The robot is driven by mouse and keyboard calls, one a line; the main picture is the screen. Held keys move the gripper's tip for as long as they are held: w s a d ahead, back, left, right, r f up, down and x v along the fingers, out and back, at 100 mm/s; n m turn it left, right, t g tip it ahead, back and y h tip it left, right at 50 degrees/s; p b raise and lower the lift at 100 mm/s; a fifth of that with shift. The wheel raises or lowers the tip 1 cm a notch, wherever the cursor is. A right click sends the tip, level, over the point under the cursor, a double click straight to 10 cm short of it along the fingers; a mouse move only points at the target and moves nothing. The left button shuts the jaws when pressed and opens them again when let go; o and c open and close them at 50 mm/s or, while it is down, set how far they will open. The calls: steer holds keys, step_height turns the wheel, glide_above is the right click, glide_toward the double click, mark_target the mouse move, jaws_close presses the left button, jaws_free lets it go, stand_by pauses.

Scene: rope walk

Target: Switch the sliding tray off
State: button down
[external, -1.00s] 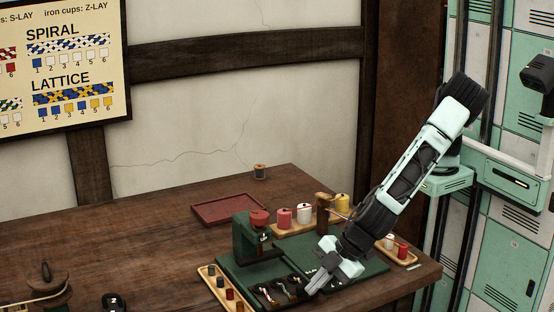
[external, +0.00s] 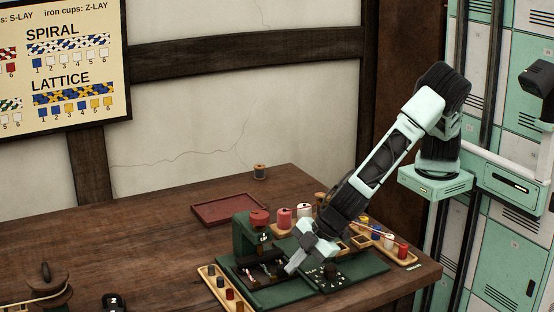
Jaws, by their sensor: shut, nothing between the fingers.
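A dark green machine (external: 244,240) with a red round top stands on a green base on the table. The dark sliding tray (external: 262,272), with small pale pieces in it, sits low in front of the green post. My gripper (external: 291,268) is shut and empty, pointing down just right of the tray. Whether its tips touch the tray or the base cannot be told. A dark panel (external: 335,277) with small round parts and pale marks lies to the right of the gripper. No switch can be made out clearly.
A wooden rack with dark and red pegs (external: 226,288) lies at the left of the base. Spools (external: 304,211) stand behind, partly hidden by my arm. A red tray (external: 230,209) lies farther back. Another small rack (external: 402,251) is at the right. The table's left is mostly clear.

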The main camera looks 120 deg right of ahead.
steer(key=shift+d, duration=0.5)
steer(key=a, duration=0.1)
steer(key=s+a, duration=0.1)
steer(key=a, duration=0.1)
steer(key=s+a, duration=0.1)
steer(key=shift+s+a+r, duration=0.1)
steer(key=shift+a+r, duration=0.15)
steer(key=shift+r, duration=0.1)
steer(key=v, duration=0.9)
steer(key=shift+a+r, duration=0.1)
steer(key=s+r+n+g+y+p, duration=0.1)
steer(key=s+r+g, duration=0.2)
steer(key=s, duration=1.3)
steer(key=s+a+r+n+g+y+p, duration=0.1)
steer(key=s+r+n+g+y+p, duration=0.1)
steer(key=s, duration=1.4)
step_height(320, 180, up, 2)
steer(key=shift+s+r+g+y, duration=0.2)
steer(key=shift+s+g+y, duration=0.1)
steer(key=shift+g, duration=0.6)
steer(key=shift+w+a, duration=0.1)
